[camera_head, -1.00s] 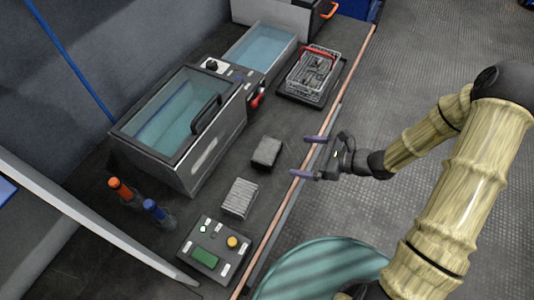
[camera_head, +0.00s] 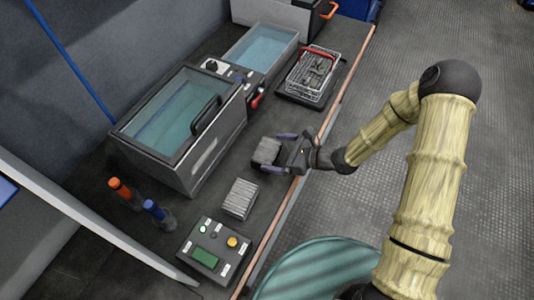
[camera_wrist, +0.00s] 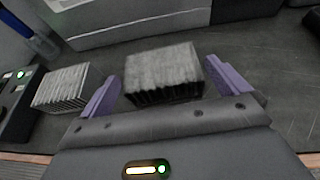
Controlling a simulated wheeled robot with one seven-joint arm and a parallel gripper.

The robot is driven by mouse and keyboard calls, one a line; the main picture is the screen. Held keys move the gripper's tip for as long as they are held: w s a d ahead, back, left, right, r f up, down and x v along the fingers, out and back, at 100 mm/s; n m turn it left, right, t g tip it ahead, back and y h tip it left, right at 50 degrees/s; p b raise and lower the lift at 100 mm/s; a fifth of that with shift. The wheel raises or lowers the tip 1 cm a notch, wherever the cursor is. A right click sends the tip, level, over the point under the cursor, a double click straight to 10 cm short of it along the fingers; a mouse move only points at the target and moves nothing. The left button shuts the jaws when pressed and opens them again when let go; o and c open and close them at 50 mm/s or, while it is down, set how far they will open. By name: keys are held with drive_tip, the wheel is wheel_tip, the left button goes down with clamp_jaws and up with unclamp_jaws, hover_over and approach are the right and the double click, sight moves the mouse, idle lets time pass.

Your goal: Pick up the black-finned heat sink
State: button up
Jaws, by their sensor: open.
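The black-finned heat sink (camera_head: 267,151) is a small block with a grey top, lying on the dark bench. In the wrist view the heat sink (camera_wrist: 163,75) shows dark fins on its near side. My gripper (camera_head: 279,152) is open, with its two purple fingers on either side of this block. In the wrist view the gripper (camera_wrist: 170,92) has a gap beside each finger, and the fingers reach along the near part of the block. A lighter, silver-finned heat sink (camera_head: 240,198) lies nearer, and it also shows left of my gripper in the wrist view (camera_wrist: 62,88).
A lidded tank (camera_head: 185,125) stands left of the block. A wire basket with a red handle (camera_head: 313,74) sits farther back. The bench edge (camera_head: 290,196) runs below my gripper.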

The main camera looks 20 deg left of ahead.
sight(268, 151)
drive_tip(key=x, duration=0.4)
drive_tip(key=shift+w+a+f, duration=0.1)
drive_tip(key=shift+a, duration=0.05)
drive_tip(key=shift+s+a, duration=0.1)
drive_tip(key=shift+s, duration=0.1)
drive_tip(key=shift+w, duration=0.15)
drive_tip(key=c, duration=1)
